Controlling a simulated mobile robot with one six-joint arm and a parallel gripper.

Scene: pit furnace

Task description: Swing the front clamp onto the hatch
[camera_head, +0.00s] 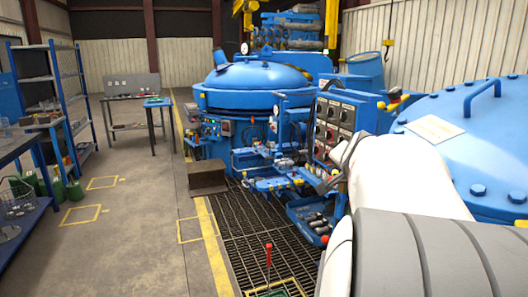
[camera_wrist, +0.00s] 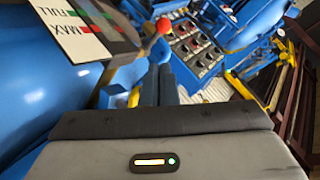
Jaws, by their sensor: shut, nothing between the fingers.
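My gripper (camera_wrist: 162,70) shows in the wrist view as two dark fingers side by side, shut and empty. A red ball knob (camera_wrist: 164,25) appears just beyond the fingertips; I cannot tell whether they touch or whether it belongs to the front clamp. In the head view, a large blue domed lid (camera_head: 440,110) with bolts, a handle and a white label is at the right, partly hidden by my arm. Another blue domed vessel (camera_head: 258,78) stands further back. I cannot tell which is the hatch, and no clamp is clearly identifiable. My fingertips are not clear in the head view.
A control panel (camera_head: 336,122) with several knobs stands beside my arm; it also shows in the wrist view (camera_wrist: 195,45). A sign reading FULL and MAX (camera_wrist: 78,30) is close at upper left. A red lever (camera_head: 268,254) rises from the grating. The left floor has clear room.

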